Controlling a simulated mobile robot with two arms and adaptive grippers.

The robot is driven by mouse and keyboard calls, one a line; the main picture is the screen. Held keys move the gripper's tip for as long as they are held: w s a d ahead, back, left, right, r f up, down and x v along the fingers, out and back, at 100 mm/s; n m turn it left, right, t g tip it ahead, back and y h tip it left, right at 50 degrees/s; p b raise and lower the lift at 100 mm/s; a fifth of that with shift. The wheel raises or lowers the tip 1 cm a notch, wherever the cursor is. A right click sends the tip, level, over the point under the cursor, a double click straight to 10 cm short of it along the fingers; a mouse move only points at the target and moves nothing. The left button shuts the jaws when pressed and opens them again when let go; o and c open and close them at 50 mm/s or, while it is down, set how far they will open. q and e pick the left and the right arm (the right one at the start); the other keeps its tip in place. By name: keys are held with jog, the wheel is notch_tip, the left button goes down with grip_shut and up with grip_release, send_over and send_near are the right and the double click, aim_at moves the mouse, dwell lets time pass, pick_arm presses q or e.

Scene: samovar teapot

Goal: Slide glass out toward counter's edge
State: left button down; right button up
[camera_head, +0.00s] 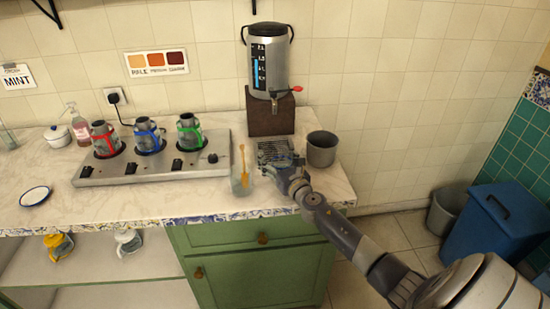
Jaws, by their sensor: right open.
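A clear glass (241,184) stands on the marble counter (140,200), near its front edge and left of the samovar's drip tray. A yellow stirrer or spoon (243,162) stands up in it. My right gripper (277,168) is open, just to the right of the glass and in front of the drip tray. I see a gap between it and the glass. My fingertips are small and hard to make out against the tray. My left gripper is not in view.
A samovar (270,62) with a red tap stands on a brown block behind the drip tray (275,150). A grey metal pot (321,150) is to its right. A burner unit (150,165) with several teapots lies left of the glass.

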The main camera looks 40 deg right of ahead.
jog(key=shift+s, duration=0.1)
jog(key=shift+s+f, duration=0.1)
jog(key=shift+s, duration=0.25)
jog(key=s, duration=0.3)
jog(key=s+a, duration=0.1)
jog(key=s, duration=0.3)
jog(key=s+a, duration=0.1)
jog(key=s, duration=0.3)
jog(key=shift+a, duration=0.15)
